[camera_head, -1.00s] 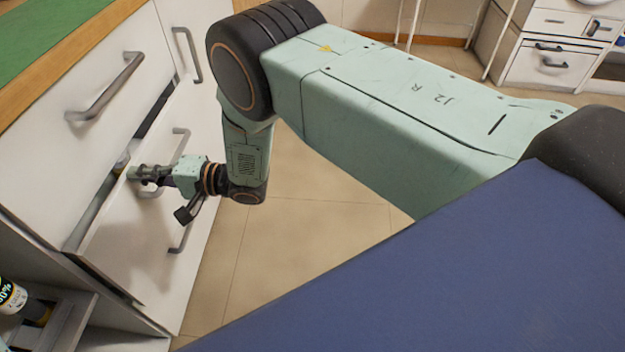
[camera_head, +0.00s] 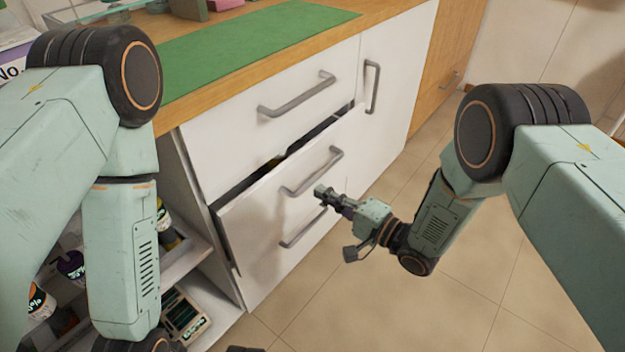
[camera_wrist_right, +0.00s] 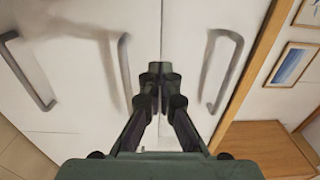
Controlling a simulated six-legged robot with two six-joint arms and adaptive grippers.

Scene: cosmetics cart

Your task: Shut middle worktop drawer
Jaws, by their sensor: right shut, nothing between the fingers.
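The middle drawer (camera_head: 262,222) of the white worktop cabinet stands ajar, with a dark gap above its front. Its grey bar handle (camera_head: 313,172) is on the front; it also shows in the right wrist view (camera_wrist_right: 125,72). My right gripper (camera_head: 321,191) is shut and empty, in front of the drawer near the handle's lower right side. In the wrist view its closed fingertips (camera_wrist_right: 160,74) point at the drawer fronts, between two handles; contact cannot be told.
The top drawer (camera_head: 240,120) looks closed, under the wooden worktop (camera_head: 395,22) with a green mat (camera_head: 250,45). A lower handle (camera_head: 303,228) is below the middle drawer. Open shelves with bottles stand at left. The tiled floor (camera_head: 390,310) in front is clear.

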